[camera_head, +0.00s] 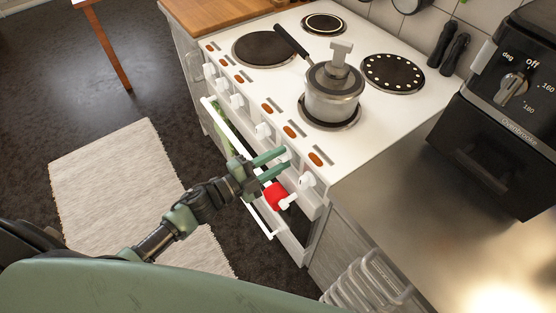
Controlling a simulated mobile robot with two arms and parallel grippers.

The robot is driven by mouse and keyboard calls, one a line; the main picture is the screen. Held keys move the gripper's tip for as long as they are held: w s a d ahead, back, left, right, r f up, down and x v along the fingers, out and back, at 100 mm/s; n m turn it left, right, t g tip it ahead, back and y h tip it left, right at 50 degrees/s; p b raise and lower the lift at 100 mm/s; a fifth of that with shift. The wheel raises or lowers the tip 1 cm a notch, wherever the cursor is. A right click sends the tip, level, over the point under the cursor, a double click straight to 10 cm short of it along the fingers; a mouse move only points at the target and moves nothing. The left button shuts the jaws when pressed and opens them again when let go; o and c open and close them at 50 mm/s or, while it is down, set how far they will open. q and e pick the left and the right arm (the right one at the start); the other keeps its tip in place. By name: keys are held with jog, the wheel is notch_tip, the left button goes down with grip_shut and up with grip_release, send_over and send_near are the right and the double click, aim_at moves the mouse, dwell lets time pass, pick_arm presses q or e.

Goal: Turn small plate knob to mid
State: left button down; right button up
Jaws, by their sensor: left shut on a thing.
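A row of white knobs runs along the front of the white cooker (385,115). One knob (263,130) shows left of my left gripper (285,159), and another knob (306,180) shows to its right. My left gripper is shut at the front panel between these two, on a knob mostly hidden by its green fingers. I cannot read that knob's angle. The small plate (324,23) appears to be the one at the back left of the hob. My right gripper is not in view.
A lidded pot (334,95) stands on the front right plate, its dark handle pointing back left. A red thing (276,196) is just below my left gripper, near the white oven handle (232,138). A black air fryer (510,110) stands on the right counter.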

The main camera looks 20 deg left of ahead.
pick_arm(q)
jog(key=m+b, duration=0.1)
jog(key=m, duration=0.1)
jog(key=m+b, duration=0.1)
jog(key=m, duration=0.1)
jog(key=shift+s+f+m, duration=0.1)
jog(key=shift+f+m, duration=0.2)
jog(key=shift+f, duration=0.05)
jog(key=shift+m, duration=0.3)
jog(key=c, duration=1.3)
grip_release()
jog(key=b+v, duration=0.1)
jog(key=v, duration=0.6)
jog(key=shift+s+a, duration=0.15)
jog(key=shift+s, duration=0.1)
